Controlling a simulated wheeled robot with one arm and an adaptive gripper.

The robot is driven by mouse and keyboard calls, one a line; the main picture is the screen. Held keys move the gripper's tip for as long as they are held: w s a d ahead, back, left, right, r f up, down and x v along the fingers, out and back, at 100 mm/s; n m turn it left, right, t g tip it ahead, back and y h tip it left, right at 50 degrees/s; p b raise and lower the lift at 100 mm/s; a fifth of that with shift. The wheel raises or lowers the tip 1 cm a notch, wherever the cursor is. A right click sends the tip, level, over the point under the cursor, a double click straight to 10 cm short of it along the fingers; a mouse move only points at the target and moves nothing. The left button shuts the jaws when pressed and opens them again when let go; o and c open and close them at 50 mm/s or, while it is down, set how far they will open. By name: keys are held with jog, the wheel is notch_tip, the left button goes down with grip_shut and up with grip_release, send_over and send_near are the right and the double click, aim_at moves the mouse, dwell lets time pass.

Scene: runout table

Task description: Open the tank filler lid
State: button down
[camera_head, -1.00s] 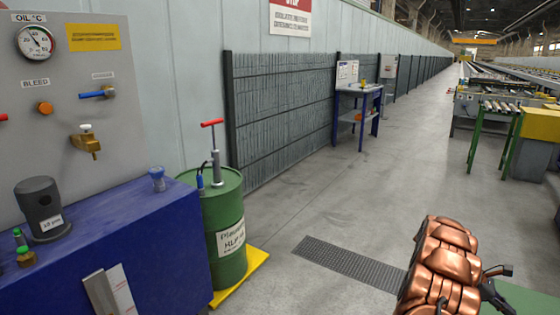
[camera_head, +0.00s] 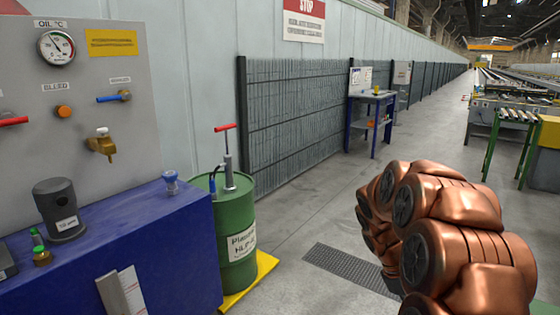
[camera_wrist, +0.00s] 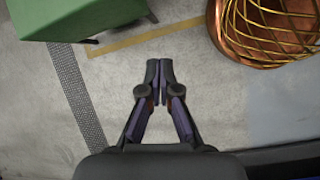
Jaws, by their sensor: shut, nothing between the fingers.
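The blue tank (camera_head: 150,240) stands at the lower left of the head view. A dark grey cylindrical cap (camera_head: 60,208) with a white label stands upright on its top and looks closed; I cannot tell for sure that it is the filler lid. A small blue-grey knob-like fitting (camera_head: 170,182) sits near the tank's right edge. My gripper (camera_wrist: 160,75) shows in the wrist view, fingers together and empty, above the grey floor. The tank is not recognisable in that view. In the head view my copper arm fills the lower right, and the gripper itself is hidden.
A green drum (camera_head: 237,235) with a red-handled pump (camera_head: 226,150) stands on a yellow base right of the tank. A grey panel (camera_head: 120,75) with gauge and valves rises behind the tank. A floor grating (camera_head: 350,268) lies between drum and arm. The aisle beyond is clear.

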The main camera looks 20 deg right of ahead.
jog(key=s+a+r+m+t+y, duration=0.1)
jog(key=s+a+r+m+y, duration=0.1)
jog(key=s+a, duration=1)
jog(key=s+a+r+m+y, duration=0.2)
jog(key=s+a, duration=0.5)
jog(key=a, duration=0.8)
notch_tip(320, 180, up, 18)
jog(key=t+p, duration=0.1)
jog(key=p, duration=1.6)
jog(key=shift+a+m, duration=0.25)
jog(key=shift+m, duration=0.05)
jog(key=c, duration=1.8)
grip_release()
jog(key=shift+r, duration=0.1)
jog(key=shift+o, duration=1.4)
